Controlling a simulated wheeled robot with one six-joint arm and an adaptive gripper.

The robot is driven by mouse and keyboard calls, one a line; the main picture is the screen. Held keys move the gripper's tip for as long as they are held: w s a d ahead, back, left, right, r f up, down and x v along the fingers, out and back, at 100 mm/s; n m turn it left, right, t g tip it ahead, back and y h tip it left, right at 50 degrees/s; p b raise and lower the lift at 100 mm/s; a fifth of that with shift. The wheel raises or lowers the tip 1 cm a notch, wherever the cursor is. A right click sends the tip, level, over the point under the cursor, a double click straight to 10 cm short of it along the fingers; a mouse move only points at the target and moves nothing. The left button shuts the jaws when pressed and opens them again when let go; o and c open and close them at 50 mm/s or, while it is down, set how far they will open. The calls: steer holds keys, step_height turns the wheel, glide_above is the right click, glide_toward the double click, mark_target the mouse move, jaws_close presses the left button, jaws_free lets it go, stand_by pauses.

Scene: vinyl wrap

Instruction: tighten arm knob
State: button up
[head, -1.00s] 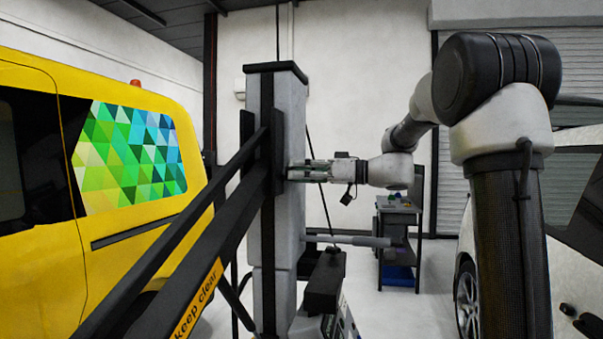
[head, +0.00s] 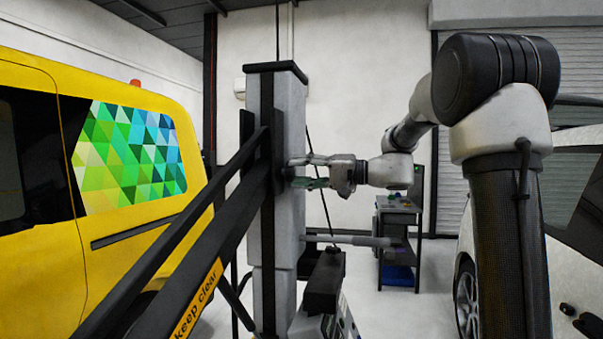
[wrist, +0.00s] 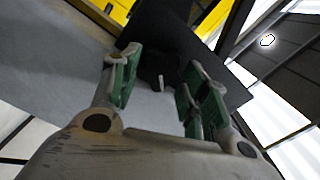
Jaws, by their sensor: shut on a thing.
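The black arm knob (wrist: 160,68) shows in the wrist view between the two green-padded fingers of my gripper (wrist: 162,85). A small pale mark shows on its near side. In the head view my gripper (head: 292,172) reaches left to the side of the grey post (head: 289,220), at the black bracket where the dark arm (head: 222,225) meets it. Its fingers are shut on the knob, which they mostly hide in the head view. The arm slopes down to the left and carries a yellow "keep clear" label (head: 197,300).
A yellow van (head: 40,220) with a patterned window stands at the left. A black box-shaped part (head: 325,285) and a grey horizontal bar (head: 350,240) lie below my gripper. A workbench (head: 398,207) stands behind, and a white car (head: 580,240) at the right.

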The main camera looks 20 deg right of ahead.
steer(key=m, duration=0.4)
steer(key=shift+f+m, duration=0.1)
steer(key=shift+m, duration=2.6)
steer(key=shift+f, duration=0.1)
steer(key=o, duration=1)
steer(key=v, duration=1.2)
